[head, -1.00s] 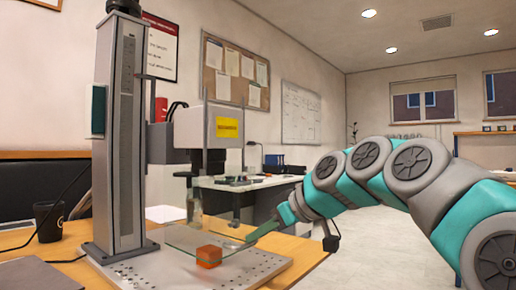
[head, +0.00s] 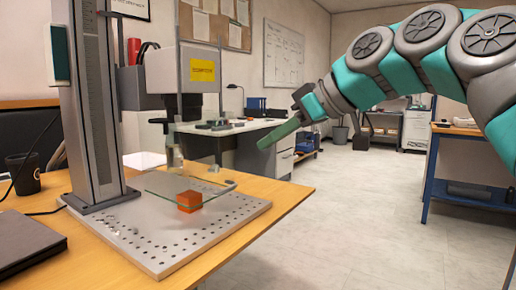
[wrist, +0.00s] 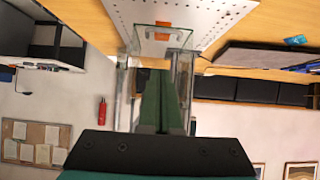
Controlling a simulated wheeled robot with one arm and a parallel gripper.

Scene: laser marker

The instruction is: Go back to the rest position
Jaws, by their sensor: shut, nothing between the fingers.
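My gripper (head: 283,134) shows in the head view as green fingers, raised to the right of the laser marker (head: 190,75), apart from it and from the table. In the wrist view the two green fingers (wrist: 160,98) lie together, shut and empty. My teal and grey arm reaches in from the upper right. An orange block (head: 189,201) sits on the perforated base plate (head: 150,245), by the edge of the glass panel (head: 165,188). The block also shows in the wrist view (wrist: 163,30).
The wooden table (head: 95,270) carries the marker, a dark cup (head: 23,175) and a dark flat laptop-like object (head: 28,243) at left. A white-topped desk (head: 232,130) stands behind. A blue-framed bench (head: 470,190) is at right. The floor between is clear.

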